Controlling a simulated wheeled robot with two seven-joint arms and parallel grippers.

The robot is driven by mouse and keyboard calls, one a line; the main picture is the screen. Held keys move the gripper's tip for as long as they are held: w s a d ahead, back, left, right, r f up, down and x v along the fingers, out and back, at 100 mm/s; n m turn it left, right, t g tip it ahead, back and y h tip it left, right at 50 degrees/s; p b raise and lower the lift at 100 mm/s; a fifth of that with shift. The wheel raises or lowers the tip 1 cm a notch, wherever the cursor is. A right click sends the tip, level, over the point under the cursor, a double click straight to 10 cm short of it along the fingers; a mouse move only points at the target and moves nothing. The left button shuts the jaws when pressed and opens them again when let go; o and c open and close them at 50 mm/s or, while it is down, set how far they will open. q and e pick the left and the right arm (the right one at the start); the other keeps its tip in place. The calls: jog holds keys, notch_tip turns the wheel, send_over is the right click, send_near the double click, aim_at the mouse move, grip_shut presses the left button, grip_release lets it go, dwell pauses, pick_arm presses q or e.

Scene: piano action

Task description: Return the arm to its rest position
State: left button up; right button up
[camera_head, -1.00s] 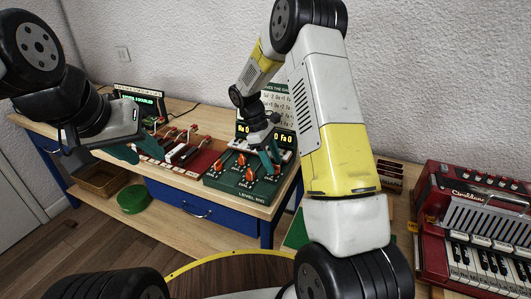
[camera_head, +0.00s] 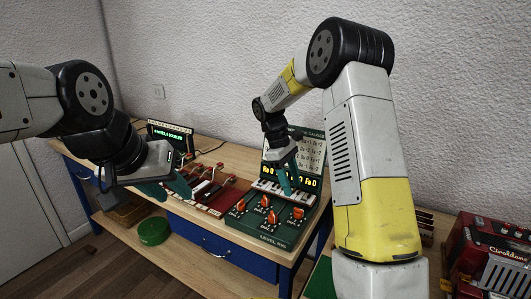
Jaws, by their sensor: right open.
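My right arm reaches up from the lower right and bends down to my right gripper (camera_head: 286,180). This gripper has teal fingertips and is open. It hangs over the small white keyboard (camera_head: 303,197) of a green console (camera_head: 262,236) on the table; whether it touches the keys I cannot tell. The console has several orange-red knobs and a lit display (camera_head: 308,181). My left arm comes in from the left. My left gripper (camera_head: 165,189), also teal-tipped, is at the left edge of a red panel with levers and looks open and empty.
The red lever panel (camera_head: 211,197) lies left of the console. A black screen with green text (camera_head: 170,134) stands behind it. A red accordion (camera_head: 487,262) is at the lower right. A round green object (camera_head: 154,231) is on the lower shelf. The wall is close behind the table.

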jog(key=s+r+m+t+y, duration=0.2)
jog(key=s+r+m+t, duration=0.2)
jog(key=s+r, duration=0.4)
jog(key=s+r+m+t+y, duration=0.3)
jog(key=s+r+m, duration=0.3)
jog(key=s, duration=1.1)
notch_tip(320, 180, up, 2)
jog(key=shift+s+d+t+y, duration=0.25)
jog(key=shift+d+t+y, duration=0.1)
jog(key=shift+t, duration=0.35)
